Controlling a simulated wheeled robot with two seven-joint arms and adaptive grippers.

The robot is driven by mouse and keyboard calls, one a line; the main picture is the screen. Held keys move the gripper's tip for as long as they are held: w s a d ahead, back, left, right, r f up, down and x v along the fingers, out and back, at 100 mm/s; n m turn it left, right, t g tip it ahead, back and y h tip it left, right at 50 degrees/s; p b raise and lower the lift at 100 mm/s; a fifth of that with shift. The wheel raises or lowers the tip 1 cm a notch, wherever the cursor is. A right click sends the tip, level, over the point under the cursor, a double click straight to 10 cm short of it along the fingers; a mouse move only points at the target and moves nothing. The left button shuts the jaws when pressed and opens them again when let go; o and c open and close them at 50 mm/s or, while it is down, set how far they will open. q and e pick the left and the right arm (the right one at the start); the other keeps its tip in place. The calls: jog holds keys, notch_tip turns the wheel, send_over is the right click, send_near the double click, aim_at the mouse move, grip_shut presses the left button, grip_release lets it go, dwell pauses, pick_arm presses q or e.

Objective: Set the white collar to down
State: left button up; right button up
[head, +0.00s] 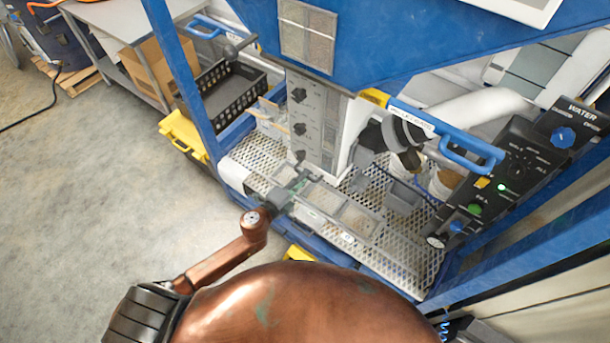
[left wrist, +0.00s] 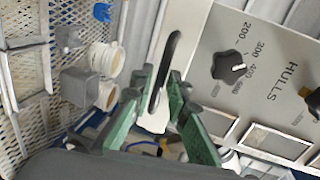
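A white upright part (left wrist: 182,45) with a long black loop or slot shows in the left wrist view, beside the grey HULLS dial panel. A white end piece lies between my finger pads. I take this part to be the white collar, but no label confirms it. My left gripper (left wrist: 160,80) has green fingers on either side of the piece. Whether they press on it cannot be told. In the head view my left gripper (head: 292,188) is low at the foot of the dial panel (head: 315,125) and hides what is between its fingers. My right gripper is not in view.
The blue hopper frame (head: 187,75) surrounds the work area. A perforated metal deck (head: 405,255) lies below, with small bins on it. A black control box (head: 515,160) stands at the right and a black crate (head: 220,92) at the back left.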

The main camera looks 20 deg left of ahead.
pick_arm(q)
jog(key=shift+w+d+f, duration=0.1)
jog(key=shift+w+d, duration=0.1)
jog(key=shift+w, duration=0.35)
grip_shut()
